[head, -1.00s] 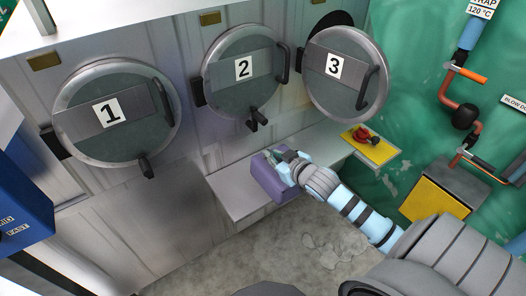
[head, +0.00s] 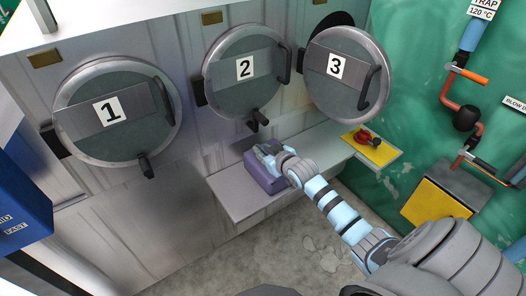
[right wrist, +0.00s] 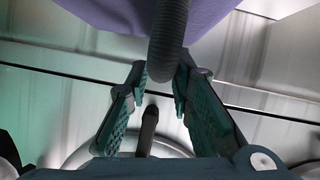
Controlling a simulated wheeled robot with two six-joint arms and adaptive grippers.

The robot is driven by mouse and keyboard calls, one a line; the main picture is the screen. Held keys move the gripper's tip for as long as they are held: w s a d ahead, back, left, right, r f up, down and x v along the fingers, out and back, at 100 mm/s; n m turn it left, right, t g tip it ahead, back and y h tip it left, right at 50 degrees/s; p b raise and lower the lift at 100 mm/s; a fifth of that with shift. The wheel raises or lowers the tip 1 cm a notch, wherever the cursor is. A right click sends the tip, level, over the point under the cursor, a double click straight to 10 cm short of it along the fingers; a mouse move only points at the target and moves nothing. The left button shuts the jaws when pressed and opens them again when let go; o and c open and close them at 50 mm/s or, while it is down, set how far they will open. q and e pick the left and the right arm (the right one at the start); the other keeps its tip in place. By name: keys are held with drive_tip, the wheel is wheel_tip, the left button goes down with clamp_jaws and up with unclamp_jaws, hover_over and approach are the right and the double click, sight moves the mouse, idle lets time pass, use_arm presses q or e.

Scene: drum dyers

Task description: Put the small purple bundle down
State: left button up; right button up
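The small purple bundle (head: 264,182) is over the metal shelf below doors 2 and 3 in the head view. I cannot tell whether it rests on the shelf (head: 228,193) or hangs just above it. My right gripper (head: 271,153) is at the top of the bundle. In the right wrist view the purple bundle (right wrist: 220,12) fills the top edge, and its dark ribbed handle (right wrist: 169,35) sits between the fingertips of my right gripper (right wrist: 161,80), which look closed on it. My left gripper is not in view.
Round doors 1 (head: 118,135), 2 (head: 245,95) and 3 (head: 338,98) line the wall behind the shelf. A yellow plate with a red item (head: 367,137) is at the shelf's right end. Pipes run on the green wall at the right. The shelf's right stretch (head: 322,150) is bare.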

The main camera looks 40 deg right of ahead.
drive_tip(key=shift+o, duration=0.6)
drive_tip(key=shift+d, duration=0.1)
drive_tip(key=p+v, duration=0.2)
drive_tip(key=v, duration=1)
drive_tip(key=shift+p, duration=0.35)
